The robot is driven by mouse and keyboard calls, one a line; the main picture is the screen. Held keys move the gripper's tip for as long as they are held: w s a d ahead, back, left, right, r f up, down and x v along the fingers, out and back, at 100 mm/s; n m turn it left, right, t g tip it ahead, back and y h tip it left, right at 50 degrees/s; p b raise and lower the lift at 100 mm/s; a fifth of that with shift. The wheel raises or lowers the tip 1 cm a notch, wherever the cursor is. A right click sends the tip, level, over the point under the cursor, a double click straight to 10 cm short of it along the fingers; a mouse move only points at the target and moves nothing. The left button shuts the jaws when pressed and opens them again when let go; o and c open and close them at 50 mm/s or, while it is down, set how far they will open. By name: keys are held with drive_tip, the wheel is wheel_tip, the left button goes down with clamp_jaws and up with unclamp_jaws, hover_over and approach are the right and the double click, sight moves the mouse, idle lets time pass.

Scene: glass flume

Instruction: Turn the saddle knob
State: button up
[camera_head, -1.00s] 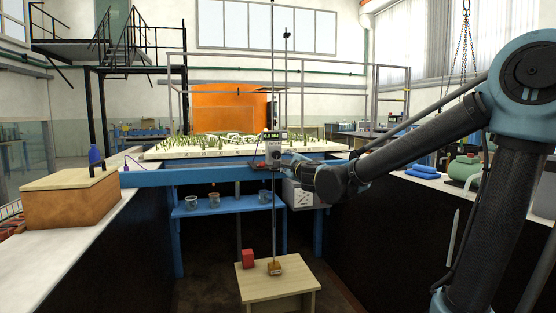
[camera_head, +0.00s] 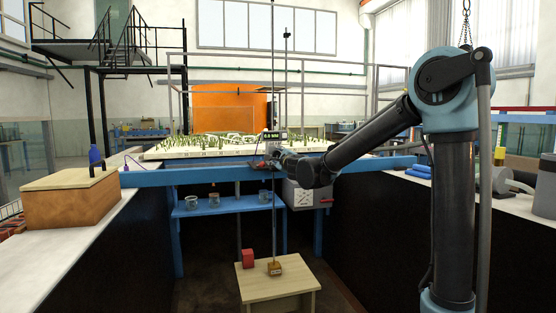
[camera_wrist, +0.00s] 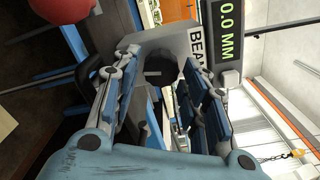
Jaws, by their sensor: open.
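The saddle with its green-lit readout (camera_head: 271,136) is on the upright rod, in front of the blue beam. In the wrist view the readout (camera_wrist: 219,28) shows 0.0 MM beside a label partly reading BEA. A dark round part (camera_wrist: 161,66), which looks like the saddle knob, shows between my fingers in front of a grey body. My gripper (camera_wrist: 160,78) is open, with one finger on each side of this part; I cannot tell whether they touch it. In the head view my gripper (camera_head: 283,159) is at the saddle, and my wrist hides much of it.
A blue beam (camera_head: 210,177) crosses behind the rod. A large red rounded thing (camera_wrist: 66,8) is near my gripper in the wrist view. Worktops flank both sides.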

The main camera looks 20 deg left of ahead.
drive_tip(key=shift+w+a, duration=0.35)
drive_tip(key=shift+w, duration=0.25)
drive_tip(key=c, duration=0.8)
drive_tip(key=shift+a, duration=0.25)
drive_tip(key=shift+s+d, duration=0.1)
drive_tip(key=shift+d, duration=0.05)
drive_tip(key=shift+d+n, duration=0.1)
drive_tip(key=shift+n, duration=0.2)
